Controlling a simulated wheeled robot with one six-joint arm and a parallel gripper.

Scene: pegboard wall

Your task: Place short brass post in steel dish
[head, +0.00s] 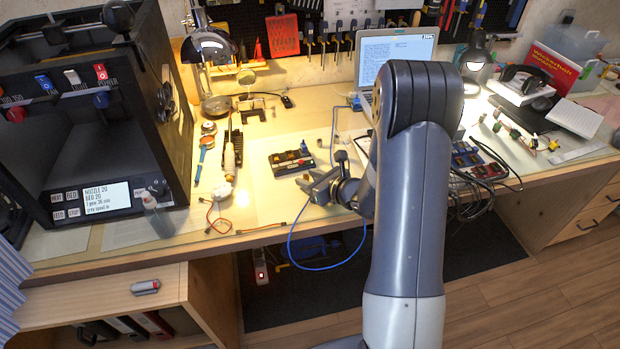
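My gripper (313,186) is low over the front part of the workbench, just below and right of a dark tray with small coloured parts (292,162). It is small and seen at an angle, so I cannot tell whether its fingers are apart or hold anything. A small brownish upright piece (320,143) stands on the bench behind the gripper; I cannot tell if it is the short brass post. My arm hides part of the bench to the right of the gripper.
A black 3D printer (95,120) fills the left side. A lamp (212,65) and a laptop (395,52) stand at the back. A blue cable (292,245) hangs over the front edge. Red wires (218,217) lie front left. Electronics and cables (485,160) crowd the right.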

